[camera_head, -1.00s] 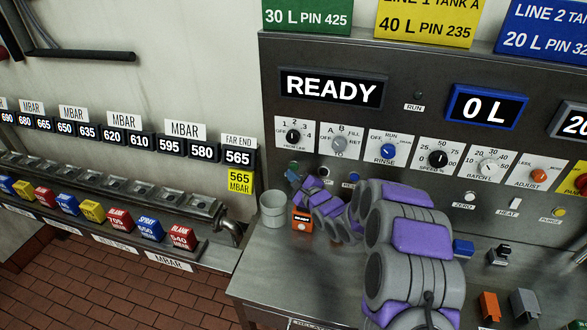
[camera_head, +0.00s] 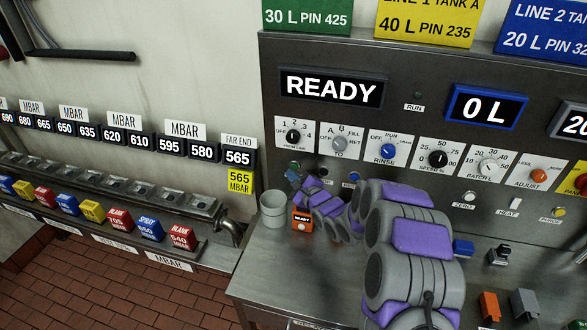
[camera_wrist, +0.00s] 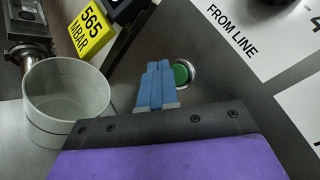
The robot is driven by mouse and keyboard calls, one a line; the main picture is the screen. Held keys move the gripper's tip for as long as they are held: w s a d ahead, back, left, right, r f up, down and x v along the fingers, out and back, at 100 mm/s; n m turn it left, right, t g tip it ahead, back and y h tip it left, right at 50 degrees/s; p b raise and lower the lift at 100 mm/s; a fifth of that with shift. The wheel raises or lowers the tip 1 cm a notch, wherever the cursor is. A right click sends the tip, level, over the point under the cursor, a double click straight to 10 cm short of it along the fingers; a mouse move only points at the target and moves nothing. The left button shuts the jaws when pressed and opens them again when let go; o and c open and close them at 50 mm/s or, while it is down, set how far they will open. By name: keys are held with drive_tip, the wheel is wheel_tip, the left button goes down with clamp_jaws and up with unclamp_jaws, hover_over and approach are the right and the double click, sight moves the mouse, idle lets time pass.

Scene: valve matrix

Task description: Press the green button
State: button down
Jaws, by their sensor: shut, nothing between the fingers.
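The green button (camera_wrist: 182,74) is round, in a silver ring on the grey panel. In the wrist view it sits just right of my gripper's fingertips, its left edge partly covered by them. My gripper (camera_wrist: 158,68) has two blue fingers closed together with nothing between them. In the head view the green button (camera_head: 293,167) is small, below the FROM LINE dial, with the tips of my gripper (camera_head: 291,175) just below it. I cannot tell whether the fingers touch the panel or the button.
A light grey cup (camera_wrist: 65,98) stands left of my gripper; it also shows in the head view (camera_head: 273,209). Dials such as the FROM LINE dial (camera_head: 293,136) line the panel above.

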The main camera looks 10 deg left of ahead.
drive_tip(key=shift+w+r+p, duration=0.2)
drive_tip(key=shift+w+p, duration=0.15)
drive_tip(key=shift+p, duration=0.5)
drive_tip(key=shift+w+d+f+p, duration=0.1)
drive_tip(key=shift+w+p, duration=0.4)
drive_tip(key=shift+p, duration=0.15)
idle(0.6)
idle(0.3)
drive_tip(key=shift+s+p, duration=0.3)
drive_tip(key=shift+s, duration=0.55)
drive_tip(key=s, duration=0.5)
drive_tip(key=shift+a, duration=0.25)
idle(1.0)
